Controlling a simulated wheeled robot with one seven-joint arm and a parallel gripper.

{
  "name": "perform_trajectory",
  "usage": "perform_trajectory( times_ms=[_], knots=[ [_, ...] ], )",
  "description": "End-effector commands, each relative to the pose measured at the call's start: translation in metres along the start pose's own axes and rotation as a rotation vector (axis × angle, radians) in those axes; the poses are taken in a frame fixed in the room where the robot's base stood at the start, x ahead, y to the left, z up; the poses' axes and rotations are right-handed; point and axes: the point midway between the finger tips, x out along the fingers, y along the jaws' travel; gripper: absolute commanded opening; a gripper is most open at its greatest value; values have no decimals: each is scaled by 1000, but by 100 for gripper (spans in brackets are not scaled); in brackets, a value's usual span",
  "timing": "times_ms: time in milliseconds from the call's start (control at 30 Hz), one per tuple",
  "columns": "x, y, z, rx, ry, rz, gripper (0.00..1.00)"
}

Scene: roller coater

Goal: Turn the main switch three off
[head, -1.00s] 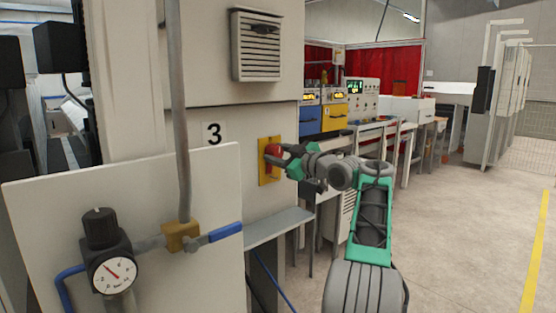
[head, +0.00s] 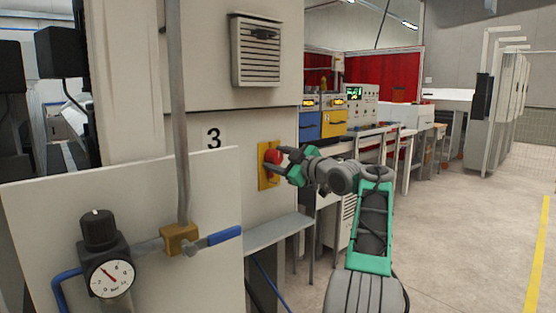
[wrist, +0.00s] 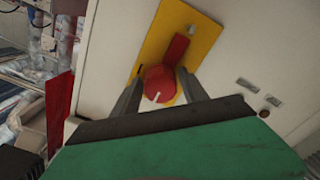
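The main switch is a red rotary knob (head: 273,156) on a yellow plate (head: 263,183), mounted on the pale machine cabinet, right of the black number 3 label (head: 214,138). My gripper (head: 277,161) reaches it from the right. In the wrist view, the red knob (wrist: 159,84) with a small white mark sits between my two grey fingers (wrist: 160,90); a red bar runs from it up the yellow plate (wrist: 152,42). The fingers stand apart, one on each side of the knob. Whether they touch it is hard to tell.
A pale panel with a pressure gauge (head: 110,277) and blue-handled valve (head: 222,236) stands at the front left. A grey shelf (head: 277,232) juts out below the switch. Benches with machines (head: 361,95) stand behind; the floor (head: 460,240) at right is clear.

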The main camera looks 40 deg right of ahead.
Motion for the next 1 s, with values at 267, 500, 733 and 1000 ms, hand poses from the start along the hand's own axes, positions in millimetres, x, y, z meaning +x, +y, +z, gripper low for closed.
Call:
perform_trajectory(
  times_ms=[267,500,733,1000],
  knots=[
    [0,0,0,1,1,0,63],
    [-19,0,1,0,-1,4,63],
    [-65,1,1,0,-2,3,63],
    [-78,0,0,1,1,0,63]
  ],
)
